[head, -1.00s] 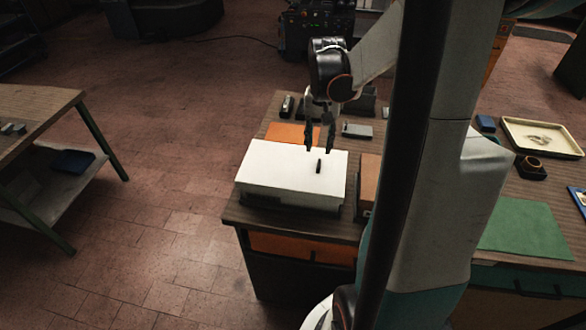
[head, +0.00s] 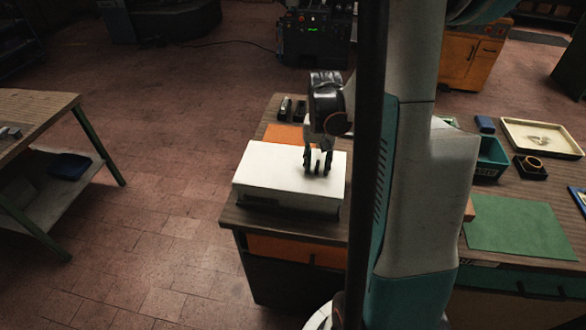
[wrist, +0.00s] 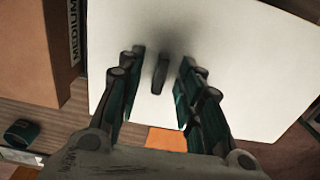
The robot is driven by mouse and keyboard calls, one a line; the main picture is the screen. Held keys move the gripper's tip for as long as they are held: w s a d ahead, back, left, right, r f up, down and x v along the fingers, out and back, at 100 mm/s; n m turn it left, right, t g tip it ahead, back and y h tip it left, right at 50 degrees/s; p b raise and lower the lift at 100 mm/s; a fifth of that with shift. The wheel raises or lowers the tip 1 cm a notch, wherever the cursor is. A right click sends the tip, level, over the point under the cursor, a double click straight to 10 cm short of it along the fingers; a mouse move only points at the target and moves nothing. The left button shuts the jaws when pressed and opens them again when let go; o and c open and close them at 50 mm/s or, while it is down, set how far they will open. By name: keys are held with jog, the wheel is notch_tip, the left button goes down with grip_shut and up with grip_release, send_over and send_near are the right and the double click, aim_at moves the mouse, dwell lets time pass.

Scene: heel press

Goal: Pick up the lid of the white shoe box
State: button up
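The white shoe box (head: 262,193) stands on the workbench with its white lid (head: 270,165) on top. A small dark upright handle (wrist: 160,74) stands on the lid in the wrist view. My gripper (head: 318,168) is over the right part of the lid, pointing down. In the wrist view my gripper (wrist: 160,88) is open, with one finger on each side of the handle and a gap on both sides. Whether the fingertips touch the lid I cannot tell.
A brown box marked MEDIUM (wrist: 38,45) stands close beside the white box. An orange sheet (head: 284,134) lies behind it. A green mat (head: 517,227), a cream tray (head: 541,137) and a green bin (head: 490,158) are on the right. A separate table (head: 35,110) stands at left.

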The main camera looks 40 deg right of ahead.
grip_shut()
jog(key=shift+r, duration=0.1)
notch_tip(320, 180, up, 20)
jog(key=p, duration=0.4)
dwell(0.3)
